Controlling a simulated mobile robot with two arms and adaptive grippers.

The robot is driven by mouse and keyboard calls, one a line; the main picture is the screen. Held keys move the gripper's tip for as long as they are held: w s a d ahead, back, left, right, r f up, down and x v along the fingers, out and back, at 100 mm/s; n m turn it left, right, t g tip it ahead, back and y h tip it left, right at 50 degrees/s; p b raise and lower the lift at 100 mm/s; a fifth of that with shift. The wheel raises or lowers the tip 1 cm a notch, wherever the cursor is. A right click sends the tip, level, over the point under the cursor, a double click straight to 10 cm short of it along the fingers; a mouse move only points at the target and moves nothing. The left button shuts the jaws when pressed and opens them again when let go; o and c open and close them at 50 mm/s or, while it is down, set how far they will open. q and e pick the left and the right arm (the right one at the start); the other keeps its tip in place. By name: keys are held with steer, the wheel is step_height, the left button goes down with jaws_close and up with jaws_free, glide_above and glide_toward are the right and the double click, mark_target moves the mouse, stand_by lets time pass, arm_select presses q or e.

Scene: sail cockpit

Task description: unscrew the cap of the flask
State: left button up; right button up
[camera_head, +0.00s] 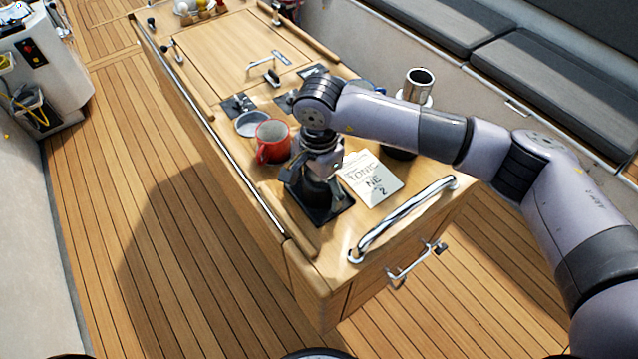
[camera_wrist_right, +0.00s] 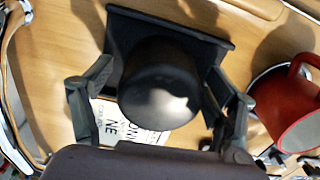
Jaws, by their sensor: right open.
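The flask's round black cap (camera_wrist_right: 160,85) fills the middle of the right wrist view, seen from above. My right gripper (camera_wrist_right: 160,72) is open, with one finger on each side of the cap; I cannot tell whether either finger touches it. The flask stands on a square black tray (camera_wrist_right: 122,30), and its body is hidden beneath the cap. In the head view my right gripper (camera_head: 313,185) points down over the black tray (camera_head: 330,216), and it and the wrist hide most of the flask. My left gripper is in neither view.
A red mug (camera_head: 271,140) stands close to the left of the gripper, beside a grey-blue bowl (camera_head: 252,124). A booklet (camera_head: 372,181) lies right of the tray. A steel-topped container (camera_head: 418,84) stands behind my right forearm. A chrome rail (camera_head: 405,215) edges the table's near end.

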steer(key=shift+r, duration=0.2)
steer(key=shift+w+r, duration=0.1)
steer(key=shift+r, duration=0.2)
step_height(320, 180, up, 10)
steer(key=b, duration=0.4)
steer(key=shift+r, duration=0.65)
